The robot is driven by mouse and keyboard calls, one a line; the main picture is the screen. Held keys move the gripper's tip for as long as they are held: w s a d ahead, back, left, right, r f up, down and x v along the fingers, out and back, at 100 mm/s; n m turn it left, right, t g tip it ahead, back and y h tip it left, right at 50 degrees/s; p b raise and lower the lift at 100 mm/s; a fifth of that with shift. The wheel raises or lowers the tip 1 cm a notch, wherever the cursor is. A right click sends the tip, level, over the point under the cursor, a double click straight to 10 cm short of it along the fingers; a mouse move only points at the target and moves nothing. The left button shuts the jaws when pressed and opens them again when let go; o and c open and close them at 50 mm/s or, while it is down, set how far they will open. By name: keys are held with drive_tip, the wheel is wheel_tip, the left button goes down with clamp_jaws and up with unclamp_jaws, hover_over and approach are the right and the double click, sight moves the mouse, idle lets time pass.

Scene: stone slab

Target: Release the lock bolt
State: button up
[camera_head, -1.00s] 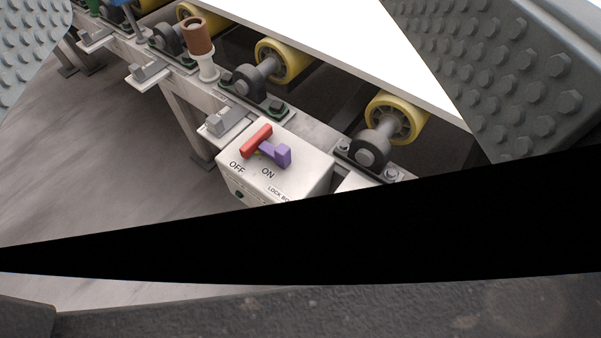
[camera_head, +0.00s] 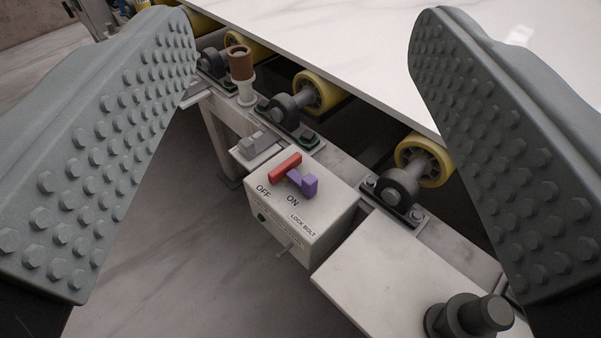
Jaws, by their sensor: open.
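The lock bolt box (camera_head: 318,212) is a pale box on the side of the roller frame, marked OFF, ON and LOCK BOLT. On its top are a red handle (camera_head: 285,166) and a purple piece (camera_head: 304,183) joined to it. The red end lies above the OFF label and the purple end near the ON label. My gripper (camera_head: 305,55) is wide open, its two grey studded fingers at the left and right of the view. The box shows between and beyond them, and neither finger touches it. The bolt itself cannot be made out.
A white stone slab (camera_head: 330,40) lies above yellow rollers (camera_head: 316,91) on the metal frame. A brown-topped post (camera_head: 241,66) stands on the frame. A pale plate (camera_head: 385,275) with a dark knob (camera_head: 484,314) is at lower right. Open floor (camera_head: 185,230) lies at left.

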drive_tip(key=shift+w+f, duration=0.1)
drive_tip(key=shift+w, duration=0.25)
drive_tip(key=c, duration=0.3)
drive_tip(key=w, duration=0.1)
drive_tip(key=w+f+g, duration=0.1)
drive_tip(key=w+n+g, duration=0.1)
drive_tip(key=w, duration=0.1)
drive_tip(key=shift+a+f, duration=0.25)
clamp_jaws()
drive_tip(key=w+a+f+n+g+h, duration=0.1)
drive_tip(key=w+f+n+g, duration=0.3)
drive_tip(key=w+f+g, duration=0.4)
drive_tip(key=w+a+f+n+g+h, duration=0.1)
drive_tip(key=w+a+f+n+g, duration=0.2)
drive_tip(key=w+f+g, duration=0.6)
drive_tip(key=shift+w+a+f+n, duration=0.45)
drive_tip(key=shift+w+f, duration=2.7)
drive_tip(key=shift+w, duration=0.95)
